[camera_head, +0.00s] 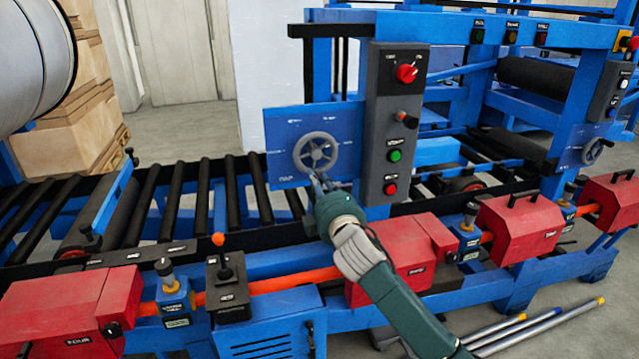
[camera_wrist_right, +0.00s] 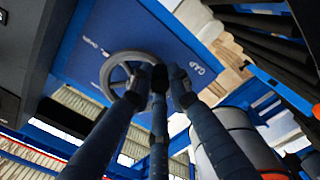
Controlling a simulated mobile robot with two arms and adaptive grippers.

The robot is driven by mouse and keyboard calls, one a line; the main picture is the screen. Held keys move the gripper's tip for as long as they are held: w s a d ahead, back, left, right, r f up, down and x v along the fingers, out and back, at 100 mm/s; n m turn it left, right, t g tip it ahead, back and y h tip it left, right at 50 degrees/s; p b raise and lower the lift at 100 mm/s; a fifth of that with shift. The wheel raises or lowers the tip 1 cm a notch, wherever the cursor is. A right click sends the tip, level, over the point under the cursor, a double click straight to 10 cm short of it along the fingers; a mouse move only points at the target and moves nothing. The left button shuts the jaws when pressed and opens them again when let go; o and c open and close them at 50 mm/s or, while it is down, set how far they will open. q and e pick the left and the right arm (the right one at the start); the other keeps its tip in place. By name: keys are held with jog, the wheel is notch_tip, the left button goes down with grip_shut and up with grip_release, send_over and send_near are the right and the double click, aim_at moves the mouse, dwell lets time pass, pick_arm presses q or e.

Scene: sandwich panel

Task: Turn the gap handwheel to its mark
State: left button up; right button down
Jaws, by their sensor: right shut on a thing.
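The gap handwheel (camera_head: 315,152) is a grey spoked wheel on a blue panel (camera_head: 283,122) with white markings, left of the dark control column. My right gripper (camera_head: 319,183) reaches up to the lower rim of the wheel. In the right wrist view the handwheel (camera_wrist_right: 122,72) sits before the blue panel lettered "GAP", and the fingers of my right gripper (camera_wrist_right: 160,78) close on its rim side. The gripper is shut on the handwheel. The mark on the panel is too small to make out. My left gripper is not in view.
The dark control column (camera_head: 392,120) with a red knob and green and red buttons stands just right of the wheel. Red boxes (camera_head: 405,255) and an orange-red bar run below. Black rollers (camera_head: 150,205) lie to the left. A second handwheel (camera_head: 592,151) is at far right.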

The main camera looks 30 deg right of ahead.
jog(key=shift+a+f, duration=0.15)
jog(key=shift+f, duration=0.05)
jog(key=c, duration=1.8)
grip_release()
jog(key=shift+o, duration=0.8)
jog(key=shift+r, duration=0.15)
jog(key=v, duration=1.2)
